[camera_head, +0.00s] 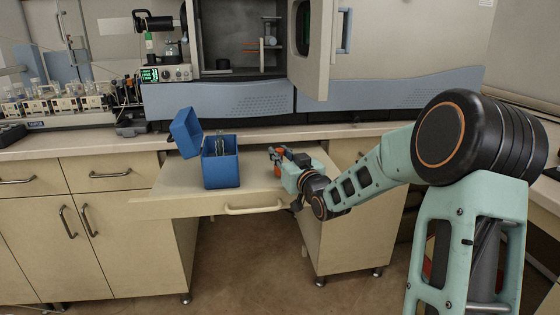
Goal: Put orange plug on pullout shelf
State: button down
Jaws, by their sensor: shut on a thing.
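The pullout shelf (172,187) is drawn out below the bench, with a pale wooden top and a handle on its front edge. My gripper (275,157) reaches in from the right, over the right part of the shelf. It is shut on the small orange plug (277,170), which shows at the fingers and is partly hidden by them. I cannot tell whether the plug touches the shelf top or is held just above it.
An open blue box (221,169) with its lid tilted back stands mid-shelf, left of my gripper, with grey items inside. The shelf's left part is clear. The spectrometer (220,101) stands on the bench behind, its door (312,50) open.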

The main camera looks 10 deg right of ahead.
jog(key=shift+f, duration=0.35)
jog(key=shift+f, duration=0.1)
jog(key=shift+f, duration=0.15)
jog(key=c, duration=1.8)
grip_release()
jog(key=shift+o, duration=0.2)
jog(key=shift+s+r, duration=0.1)
jog(key=shift+r, duration=0.25)
jog(key=p+v, duration=0.2)
jog(key=v, duration=1)
jog(key=shift+f+p, duration=0.15)
jog(key=shift+p, duration=0.25)
jog(key=shift+a, duration=0.1)
